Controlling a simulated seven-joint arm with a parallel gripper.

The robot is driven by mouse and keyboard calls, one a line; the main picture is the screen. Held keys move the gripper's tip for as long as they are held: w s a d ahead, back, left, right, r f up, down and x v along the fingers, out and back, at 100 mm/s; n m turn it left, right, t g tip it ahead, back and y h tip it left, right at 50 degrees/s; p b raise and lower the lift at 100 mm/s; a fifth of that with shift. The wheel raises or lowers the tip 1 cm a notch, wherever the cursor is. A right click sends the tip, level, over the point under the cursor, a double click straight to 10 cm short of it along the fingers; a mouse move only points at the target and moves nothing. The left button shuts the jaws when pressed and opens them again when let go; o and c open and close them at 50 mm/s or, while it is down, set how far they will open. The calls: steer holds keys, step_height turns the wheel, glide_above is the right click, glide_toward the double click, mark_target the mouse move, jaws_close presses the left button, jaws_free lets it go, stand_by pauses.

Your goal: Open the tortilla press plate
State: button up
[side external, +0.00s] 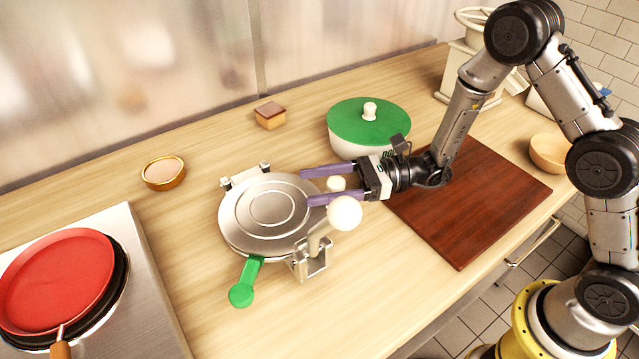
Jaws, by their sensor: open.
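The tortilla press (240,225) stands on the counter, left of centre in the side external view. Its round metal plate (264,208) lies flat and closed. A green handle (247,280) sticks out at its front. A pale lever with a white ball knob (345,213) rises from a bracket at its right front. My gripper (307,187) is open, with its two purple fingers pointing left at the right edge of the plate. The fingertips overlap the plate's edge in the picture; I cannot tell whether they touch it. A small white round thing (336,183) shows between the fingers.
A green-lidded pot (369,122) stands behind my gripper. A brown cutting board (475,210) lies to the right. A red pan (55,275) sits on the stove at the left. A sponge (270,115) and a small bowl (163,172) lie behind the press.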

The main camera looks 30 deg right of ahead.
steer(key=shift+c, duration=0.2)
jaws_close()
stand_by(1.1)
